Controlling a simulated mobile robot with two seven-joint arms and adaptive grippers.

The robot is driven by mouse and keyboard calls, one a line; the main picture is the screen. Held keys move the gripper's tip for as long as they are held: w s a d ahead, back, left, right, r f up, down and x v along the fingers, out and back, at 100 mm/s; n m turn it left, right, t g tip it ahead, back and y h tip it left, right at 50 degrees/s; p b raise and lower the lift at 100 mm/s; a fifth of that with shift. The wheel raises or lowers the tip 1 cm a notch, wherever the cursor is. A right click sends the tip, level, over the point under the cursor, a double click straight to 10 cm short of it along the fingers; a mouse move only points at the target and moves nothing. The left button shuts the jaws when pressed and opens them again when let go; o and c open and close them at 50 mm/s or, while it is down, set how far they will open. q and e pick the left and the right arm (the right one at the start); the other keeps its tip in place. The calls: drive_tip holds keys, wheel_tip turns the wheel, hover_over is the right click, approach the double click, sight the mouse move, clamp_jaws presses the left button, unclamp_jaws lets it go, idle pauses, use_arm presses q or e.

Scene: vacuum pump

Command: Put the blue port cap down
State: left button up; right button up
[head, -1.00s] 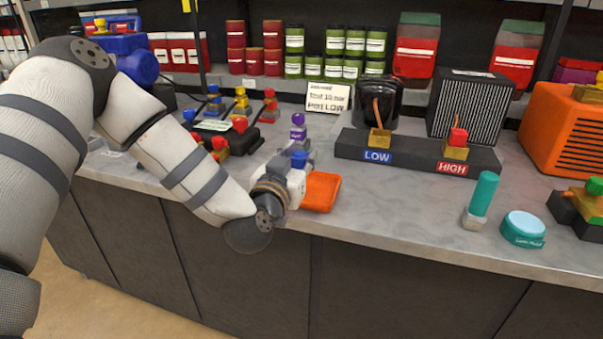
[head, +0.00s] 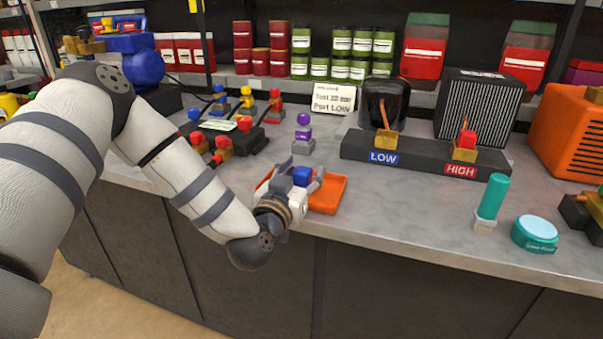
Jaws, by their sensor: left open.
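The blue port cap (head: 302,175) is a small blue block at the orange tray (head: 330,196), near the counter's front edge. My left gripper (head: 301,170) is over the tray with its fingers apart, one on each side of the cap. The gripper hides the cap's lower part, so I cannot tell whether it rests on the tray floor or whether a finger touches it. My right gripper is not in view.
Behind the tray stands a purple-topped piece (head: 303,134). A dark block (head: 420,157) carries the LOW and HIGH ports, HIGH with a red cap (head: 466,139). A teal cylinder (head: 493,196) and round teal tin (head: 535,233) stand right. Counter between tray and cylinder is clear.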

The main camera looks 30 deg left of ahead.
use_arm(q)
drive_tip(key=shift+r, duration=0.3)
drive_tip(key=p+v, duration=0.1)
drive_tip(key=v, duration=1.1)
drive_tip(key=s+d+f+m+g+h, duration=0.25)
drive_tip(key=s+d+f+g, duration=0.3)
drive_tip(key=s+f, duration=0.55)
drive_tip(key=s+d+f+m+g+h, duration=0.1)
drive_tip(key=s+d+f+g+h, duration=0.4)
drive_tip(key=f, duration=0.9)
drive_tip(key=s+a+f+g+y, duration=0.1)
drive_tip(key=s+g, duration=0.3)
drive_tip(key=s, duration=0.6)
drive_tip(key=s+a+f+n+g+y, duration=0.1)
drive_tip(key=s+g, duration=0.4)
drive_tip(key=s, duration=0.5)
drive_tip(key=shift+a+f+y, duration=0.55)
drive_tip(key=shift+a+f, duration=0.1)
drive_tip(key=shift+f, duration=0.35)
